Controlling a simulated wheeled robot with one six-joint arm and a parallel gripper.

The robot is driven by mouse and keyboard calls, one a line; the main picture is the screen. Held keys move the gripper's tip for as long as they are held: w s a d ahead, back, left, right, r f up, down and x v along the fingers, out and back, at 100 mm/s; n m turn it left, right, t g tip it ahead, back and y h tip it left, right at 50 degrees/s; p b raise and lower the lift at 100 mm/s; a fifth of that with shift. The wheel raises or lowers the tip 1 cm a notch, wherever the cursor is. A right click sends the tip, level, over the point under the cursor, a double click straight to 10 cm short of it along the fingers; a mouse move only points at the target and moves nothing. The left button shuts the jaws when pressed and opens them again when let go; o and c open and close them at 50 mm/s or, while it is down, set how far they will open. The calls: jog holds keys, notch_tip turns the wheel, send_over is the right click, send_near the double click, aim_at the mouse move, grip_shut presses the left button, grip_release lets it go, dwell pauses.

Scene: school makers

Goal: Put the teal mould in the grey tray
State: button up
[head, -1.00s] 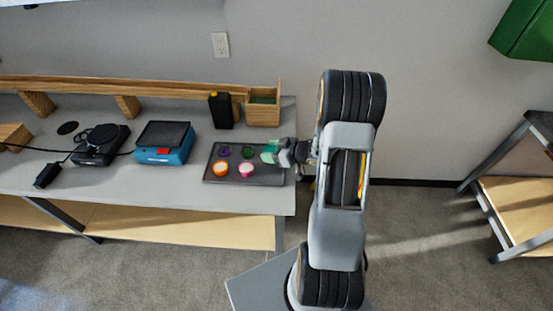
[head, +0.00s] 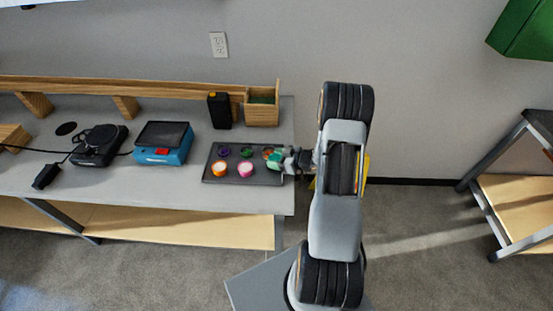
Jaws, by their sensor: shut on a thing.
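The teal mould (head: 274,160) is at the right end of the grey tray (head: 231,180), in the jaws of my gripper (head: 280,161). My gripper reaches in from the right and is shut on the mould. The mould is over or on the tray; I cannot tell whether it touches the tray floor. My gripper hides part of the mould and the tray's right edge.
The tray holds an orange mould (head: 218,169), a pink mould (head: 245,171), a purple piece (head: 223,152), a green piece (head: 246,152) and a brownish piece (head: 267,152). A blue device (head: 163,150) stands left; a black bottle (head: 220,112) and wooden box (head: 262,115) stand behind.

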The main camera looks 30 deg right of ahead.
jog(key=shift+f, duration=0.1)
jog(key=shift+f, duration=0.15)
jog(key=o, duration=1)
